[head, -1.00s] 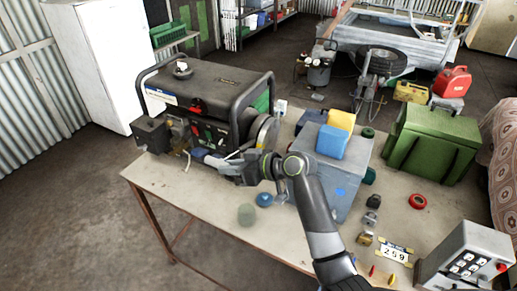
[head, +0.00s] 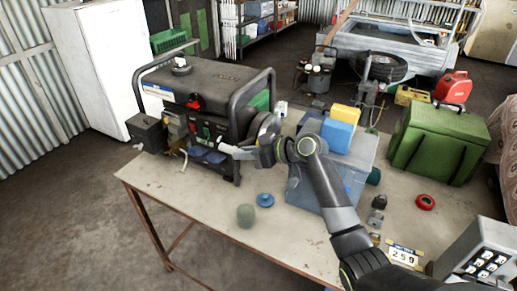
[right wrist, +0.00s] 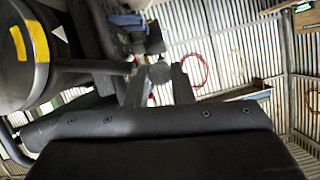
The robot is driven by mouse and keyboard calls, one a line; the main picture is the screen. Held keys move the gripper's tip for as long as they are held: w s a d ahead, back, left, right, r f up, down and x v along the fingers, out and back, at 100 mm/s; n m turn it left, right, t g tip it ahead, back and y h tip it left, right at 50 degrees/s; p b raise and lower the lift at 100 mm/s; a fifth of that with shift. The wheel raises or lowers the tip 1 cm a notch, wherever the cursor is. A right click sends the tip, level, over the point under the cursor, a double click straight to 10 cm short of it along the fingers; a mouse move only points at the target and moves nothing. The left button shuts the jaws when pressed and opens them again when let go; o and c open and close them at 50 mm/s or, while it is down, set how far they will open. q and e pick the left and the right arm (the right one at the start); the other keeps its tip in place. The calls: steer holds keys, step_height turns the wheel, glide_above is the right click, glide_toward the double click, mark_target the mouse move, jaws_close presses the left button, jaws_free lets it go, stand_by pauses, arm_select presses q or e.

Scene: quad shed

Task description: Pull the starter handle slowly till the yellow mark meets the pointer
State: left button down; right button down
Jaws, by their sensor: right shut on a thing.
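The black generator (head: 205,90) stands on the bench, with the round starter drum (head: 263,127) at its right end. My right gripper (head: 228,150) is in front of that end. In the right wrist view, the fingers of my right gripper (right wrist: 159,88) are shut on the small dark starter handle (right wrist: 158,73). A dark bar or cord runs from the handle toward the drum (right wrist: 15,75). The yellow mark (right wrist: 38,41) is on the drum's rim. The white triangular pointer (right wrist: 60,32) is close to its right, with a small gap between. My left gripper is out of view.
A grey-blue box (head: 325,180) with a yellow and a blue item on it stands right of my gripper. A blue disc (head: 265,200) and a greenish round item (head: 245,215) lie in front. The bench's front left (head: 190,185) is clear.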

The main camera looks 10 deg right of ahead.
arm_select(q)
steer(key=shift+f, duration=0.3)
arm_select(e)
steer(key=shift+w+d+f, duration=0.2)
steer(key=shift+d+f, duration=0.05)
steer(key=shift+f, duration=0.05)
steer(key=c, duration=1.2)
jaws_free()
steer(key=shift+r, duration=0.15)
